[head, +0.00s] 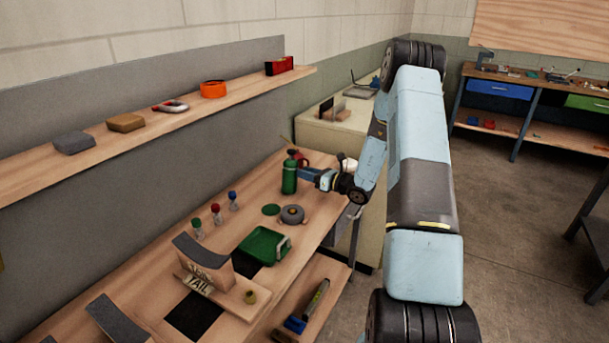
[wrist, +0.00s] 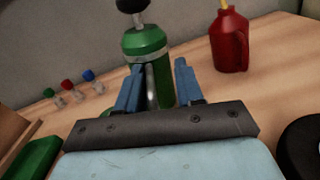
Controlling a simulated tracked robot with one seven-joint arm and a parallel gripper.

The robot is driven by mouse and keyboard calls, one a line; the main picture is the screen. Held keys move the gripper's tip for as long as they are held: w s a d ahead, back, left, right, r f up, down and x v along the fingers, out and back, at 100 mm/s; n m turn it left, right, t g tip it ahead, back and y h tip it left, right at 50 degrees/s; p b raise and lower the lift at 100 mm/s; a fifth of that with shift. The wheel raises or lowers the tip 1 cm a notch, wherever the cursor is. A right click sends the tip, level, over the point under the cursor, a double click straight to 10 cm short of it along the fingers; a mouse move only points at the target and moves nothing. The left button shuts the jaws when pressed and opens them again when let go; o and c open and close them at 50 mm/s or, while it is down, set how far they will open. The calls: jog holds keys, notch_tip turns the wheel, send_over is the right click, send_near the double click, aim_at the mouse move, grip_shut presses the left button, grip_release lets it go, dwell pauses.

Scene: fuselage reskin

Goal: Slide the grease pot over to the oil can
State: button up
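A green cylinder with a black knob on top, which I take for the grease pot (head: 289,178), stands upright on the wooden bench near its far end. In the wrist view the pot (wrist: 148,42) is straight ahead of my gripper (wrist: 158,78). The two blue fingers are apart, the left one overlapping the pot's front and the right one by its right edge; I cannot tell if they touch it. The red oil can (wrist: 229,42) with a yellow spout stands to the right of the pot, apart from it. In the head view it is partly hidden behind the pot and gripper.
Three small bottles with red, green and blue caps (wrist: 68,88) stand left of the pot. A grey round item (head: 292,214), a green disc (head: 271,210) and a green tray (head: 264,246) lie nearer on the bench. Bare wood lies between pot and oil can.

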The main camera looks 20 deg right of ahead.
jog(key=shift+o, duration=0.4)
jog(key=shift+d, duration=0.1)
jog(key=v, duration=1.3)
jog(key=shift+s+d, duration=0.2)
jog(key=shift+s, duration=0.1)
